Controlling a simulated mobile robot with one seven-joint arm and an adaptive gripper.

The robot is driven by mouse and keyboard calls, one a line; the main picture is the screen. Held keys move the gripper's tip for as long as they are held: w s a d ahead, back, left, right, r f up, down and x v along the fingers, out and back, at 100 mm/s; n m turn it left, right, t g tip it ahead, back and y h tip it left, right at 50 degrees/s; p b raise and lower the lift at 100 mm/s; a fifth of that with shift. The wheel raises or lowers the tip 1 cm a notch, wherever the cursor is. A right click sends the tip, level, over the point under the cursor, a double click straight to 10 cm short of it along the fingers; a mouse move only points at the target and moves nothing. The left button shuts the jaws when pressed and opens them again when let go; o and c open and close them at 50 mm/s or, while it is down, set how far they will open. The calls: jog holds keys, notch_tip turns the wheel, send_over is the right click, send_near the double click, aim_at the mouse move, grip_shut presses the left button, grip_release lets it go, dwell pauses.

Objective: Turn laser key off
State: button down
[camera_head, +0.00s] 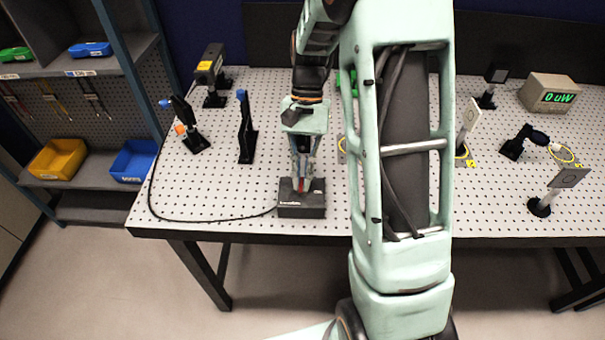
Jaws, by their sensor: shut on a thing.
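The laser controller, a small dark box (302,207), sits near the front edge of the perforated optical table (240,205), left of centre. A black cable runs from its left side. My gripper (302,183) points down at the top of the box, with its fingers shut at a small red part there. This looks like the laser key, mostly hidden between the fingers, so I cannot tell which way it is turned. A power meter (549,94) at the back right reads 0 uW in green digits.
Optic mounts stand around: a black post with a blue knob (246,128), a yellow-labelled block (209,72), and a square-headed stand (560,188) at right. Shelves with yellow (58,158) and blue bins are at left. My arm hides the table's middle.

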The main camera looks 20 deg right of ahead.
jog(key=shift+n, duration=0.5)
jog(key=shift+h, duration=0.3)
jog(key=c, duration=2.1)
grip_release()
jog(key=v, duration=1.2)
jog(key=shift+w, duration=0.1)
